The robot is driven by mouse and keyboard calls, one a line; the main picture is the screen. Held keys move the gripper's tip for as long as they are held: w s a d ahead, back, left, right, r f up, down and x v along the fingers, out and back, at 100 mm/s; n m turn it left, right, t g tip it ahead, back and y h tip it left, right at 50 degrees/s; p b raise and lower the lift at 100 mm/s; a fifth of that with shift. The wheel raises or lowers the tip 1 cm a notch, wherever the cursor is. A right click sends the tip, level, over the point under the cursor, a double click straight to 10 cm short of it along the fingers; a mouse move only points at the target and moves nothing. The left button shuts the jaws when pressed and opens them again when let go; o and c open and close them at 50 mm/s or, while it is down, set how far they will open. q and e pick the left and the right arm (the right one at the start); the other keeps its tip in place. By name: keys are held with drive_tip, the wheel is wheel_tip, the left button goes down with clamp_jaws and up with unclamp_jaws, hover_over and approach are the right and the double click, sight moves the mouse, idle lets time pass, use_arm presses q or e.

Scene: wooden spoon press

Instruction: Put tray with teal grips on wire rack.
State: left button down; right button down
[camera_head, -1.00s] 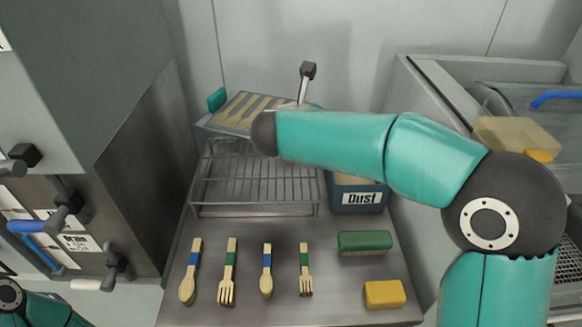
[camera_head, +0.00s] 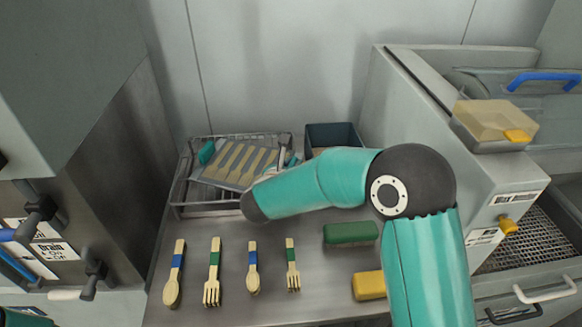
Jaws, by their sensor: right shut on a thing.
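The tray (camera_head: 206,172) is a pale shallow tray holding several wooden utensils, with a teal grip (camera_head: 207,152) at its left end. It lies over the wire rack (camera_head: 186,205), within the rack's outline; whether it touches the wires is not clear. My right gripper (camera_head: 284,160) is at the tray's right end, shut on it. My right arm hides part of the gripper, the tray's right end and the rack's front right corner. My left gripper is not in view.
Wooden spoons and forks with blue or green bands (camera_head: 213,275) lie on the metal table in front of the rack. A green block (camera_head: 350,233) and a yellow block (camera_head: 369,286) lie at right. A dark blue bin (camera_head: 333,134) stands right of the rack.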

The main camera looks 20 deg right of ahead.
drive_tip(key=shift+f, duration=0.15)
drive_tip(key=c, duration=1.1)
unclamp_jaws()
drive_tip(key=v, duration=1.2)
drive_tip(key=shift+b, duration=0.45)
